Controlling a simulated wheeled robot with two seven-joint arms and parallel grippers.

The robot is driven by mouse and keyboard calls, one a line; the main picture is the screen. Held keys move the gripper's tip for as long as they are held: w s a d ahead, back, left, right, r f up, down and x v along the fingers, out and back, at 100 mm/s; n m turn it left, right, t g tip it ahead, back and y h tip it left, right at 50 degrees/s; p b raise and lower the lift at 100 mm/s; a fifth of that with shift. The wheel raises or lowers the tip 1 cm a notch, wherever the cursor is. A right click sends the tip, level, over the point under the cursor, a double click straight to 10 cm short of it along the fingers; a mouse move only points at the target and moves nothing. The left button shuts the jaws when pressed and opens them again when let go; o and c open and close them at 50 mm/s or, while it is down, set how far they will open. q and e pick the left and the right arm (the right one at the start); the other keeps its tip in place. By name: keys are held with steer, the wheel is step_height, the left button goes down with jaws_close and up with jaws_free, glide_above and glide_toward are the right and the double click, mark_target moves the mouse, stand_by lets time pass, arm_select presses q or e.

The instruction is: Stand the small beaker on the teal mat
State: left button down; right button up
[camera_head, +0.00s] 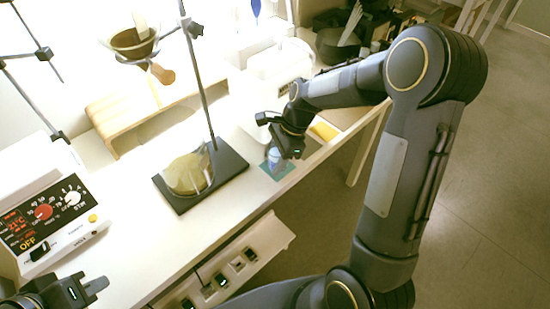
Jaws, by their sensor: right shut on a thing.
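The small beaker (274,158) is a small, clear, bluish vessel at the middle of the bench's front part. My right gripper (280,150) is shut on it from above and hides part of it. The teal mat (279,173) lies flat near the bench's front edge, directly below the beaker. The beaker looks roughly upright; I cannot tell whether its base touches the mat. My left gripper (92,291) is at the bottom left corner, far from the beaker and mat, and its opening is unclear.
A control box (45,225) is at the far left. A wooden shelf (120,115) is behind. A yellow item (324,131) lies right of the gripper.

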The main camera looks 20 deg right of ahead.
steer(key=shift+f, duration=0.15)
steer(key=o, duration=1.1)
steer(key=shift+c, duration=0.2)
